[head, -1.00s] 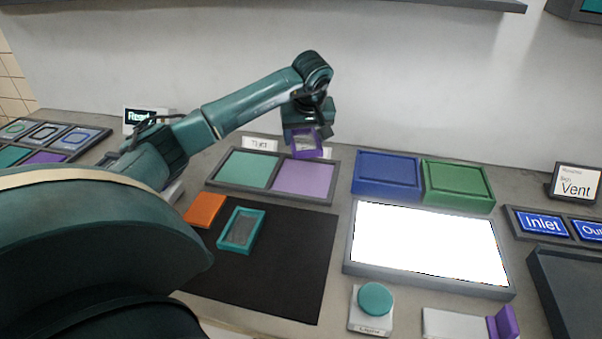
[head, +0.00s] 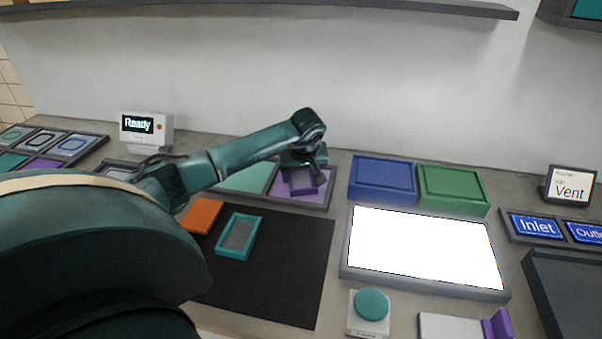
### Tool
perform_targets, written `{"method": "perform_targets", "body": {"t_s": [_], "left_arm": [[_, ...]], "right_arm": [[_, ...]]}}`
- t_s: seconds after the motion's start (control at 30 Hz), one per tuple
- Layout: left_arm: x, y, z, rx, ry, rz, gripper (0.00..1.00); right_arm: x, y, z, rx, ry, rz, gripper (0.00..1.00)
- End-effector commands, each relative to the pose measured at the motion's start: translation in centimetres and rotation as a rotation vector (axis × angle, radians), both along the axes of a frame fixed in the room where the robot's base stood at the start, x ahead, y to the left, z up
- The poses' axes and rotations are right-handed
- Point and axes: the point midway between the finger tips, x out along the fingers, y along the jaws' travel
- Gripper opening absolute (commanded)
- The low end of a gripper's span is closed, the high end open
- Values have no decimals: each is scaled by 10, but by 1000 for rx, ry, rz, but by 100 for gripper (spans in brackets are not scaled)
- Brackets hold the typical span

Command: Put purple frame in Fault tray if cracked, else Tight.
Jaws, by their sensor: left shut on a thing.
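My left gripper (head: 304,170) is shut on the purple frame (head: 299,188), low over the right, purple-floored compartment (head: 318,196) of a grey two-part tray. I cannot tell whether the frame touches the floor. The gripper covers much of the frame, and no crack can be made out at this size. The tray's left compartment (head: 247,179) has a teal floor and is empty where it shows. My arm hides the labels behind the tray. My right gripper is not in view.
A black mat (head: 277,262) in front holds an orange block (head: 203,215) and a teal frame (head: 239,236). Blue (head: 383,180) and green (head: 453,189) trays stand right, behind a bright white panel (head: 424,247). A small display (head: 146,130) reads "Ready". A teal button (head: 372,304) stands in front.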

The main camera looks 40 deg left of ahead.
Motion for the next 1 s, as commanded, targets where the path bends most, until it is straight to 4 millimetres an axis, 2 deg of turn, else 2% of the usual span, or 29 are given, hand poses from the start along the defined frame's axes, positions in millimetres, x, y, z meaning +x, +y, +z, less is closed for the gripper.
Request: {"method": "perform_targets", "body": {"t_s": [0.1, 0.13, 0.37, 0.6, 0.73, 0.87, 1.0], "left_arm": [[0, 0, -4, 1, -1, 0, 35], [0, 0, -3, 0, 0, 0, 65], [0, 0, -3, 0, 0, 0, 84], [0, 0, -2, 0, 0, 0, 85], [-1, -1, 6, 0, -3, -1, 85], [-6, -7, 27, 3, -4, -2, 85], [-13, -17, 55, 1, -5, -2, 85]], "right_arm": [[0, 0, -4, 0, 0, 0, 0], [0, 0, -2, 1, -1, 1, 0], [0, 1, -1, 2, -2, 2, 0], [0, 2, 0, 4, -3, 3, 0], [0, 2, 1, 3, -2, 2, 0], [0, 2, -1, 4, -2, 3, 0], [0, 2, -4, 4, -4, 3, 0]]}}
